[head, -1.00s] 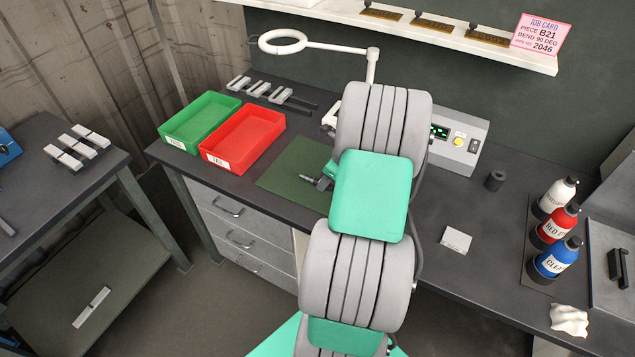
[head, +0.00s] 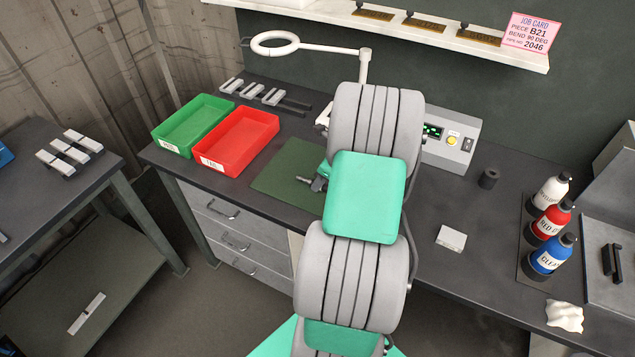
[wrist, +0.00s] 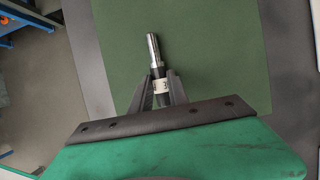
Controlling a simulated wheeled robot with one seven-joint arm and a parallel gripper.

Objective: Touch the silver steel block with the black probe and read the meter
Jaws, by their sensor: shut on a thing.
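My gripper (wrist: 160,92) is shut on a dark probe (wrist: 157,72) with a silver end and a pale band marked with a character. In the wrist view the probe points away over the green mat (wrist: 210,60). In the head view my arm hides most of the gripper; a small part of the held probe (head: 306,181) shows above the mat. A pale block (head: 451,238), possibly the silver steel block, lies on the bench right of my arm, apart from the probe. The grey meter box (head: 455,150) stands behind my arm; its green display is partly covered and unreadable.
Green (head: 193,124) and red (head: 237,142) trays stand left of the mat. A ring lamp (head: 275,43) arches behind. A black cylinder (head: 488,178) and several bottles (head: 551,223) stand at the right. Bare bench surrounds the pale block.

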